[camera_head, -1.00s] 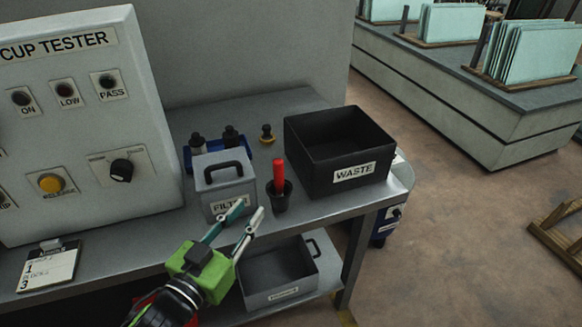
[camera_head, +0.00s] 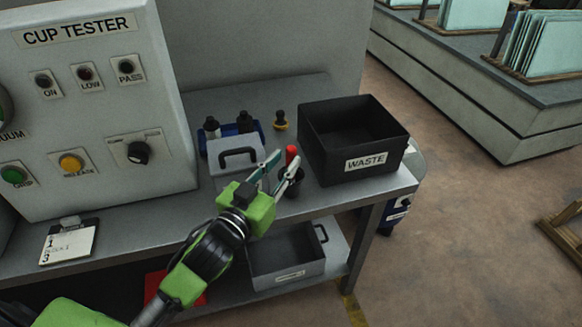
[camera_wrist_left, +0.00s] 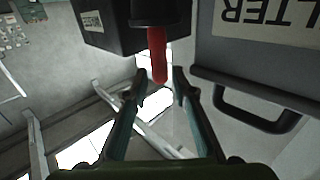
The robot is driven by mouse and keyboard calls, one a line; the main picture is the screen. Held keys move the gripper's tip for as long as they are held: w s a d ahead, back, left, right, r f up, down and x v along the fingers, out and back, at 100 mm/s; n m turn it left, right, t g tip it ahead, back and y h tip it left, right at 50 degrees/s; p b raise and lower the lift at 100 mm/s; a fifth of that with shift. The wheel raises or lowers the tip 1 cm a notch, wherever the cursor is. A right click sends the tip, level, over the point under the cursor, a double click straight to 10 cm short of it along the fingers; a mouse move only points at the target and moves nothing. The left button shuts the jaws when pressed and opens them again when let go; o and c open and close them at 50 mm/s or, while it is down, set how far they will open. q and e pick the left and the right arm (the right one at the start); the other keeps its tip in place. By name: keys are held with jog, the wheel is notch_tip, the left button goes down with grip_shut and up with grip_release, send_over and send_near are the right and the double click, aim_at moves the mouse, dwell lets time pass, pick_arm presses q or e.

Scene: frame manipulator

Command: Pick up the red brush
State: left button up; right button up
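The red brush (camera_head: 291,153) stands upright in a small black cup (camera_head: 291,184) on the bench, between the filter box and the waste bin. Only the top of its red handle shows in the head view, behind my gripper. In the left wrist view the red handle (camera_wrist_left: 158,55) shows between and just ahead of the fingertips, with clear space on both sides. My left gripper (camera_head: 281,165) is open and empty, reaching toward the brush. It also shows in the left wrist view (camera_wrist_left: 160,85). My right gripper is not in view.
The grey filter box (camera_head: 236,163) stands close on the left of the cup. The black waste bin (camera_head: 366,163) stands on the right. Dark bottles (camera_head: 244,122) stand behind. A grey drawer bin (camera_head: 287,256) sits on the lower shelf. The cup tester (camera_head: 100,100) fills the left.

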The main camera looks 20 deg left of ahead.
aim_at(289, 157)
pick_arm(q)
jog(key=w, duration=0.3)
jog(key=shift+w+d, duration=0.3)
jog(key=shift+d, duration=0.05)
jog(key=shift+w, duration=0.25)
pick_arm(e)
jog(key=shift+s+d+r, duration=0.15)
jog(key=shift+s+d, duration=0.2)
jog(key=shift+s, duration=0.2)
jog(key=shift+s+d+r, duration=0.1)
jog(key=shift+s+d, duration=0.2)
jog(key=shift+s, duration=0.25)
pick_arm(q)
jog(key=shift+c, duration=0.4)
jog(key=c, duration=0.6)
grip_shut()
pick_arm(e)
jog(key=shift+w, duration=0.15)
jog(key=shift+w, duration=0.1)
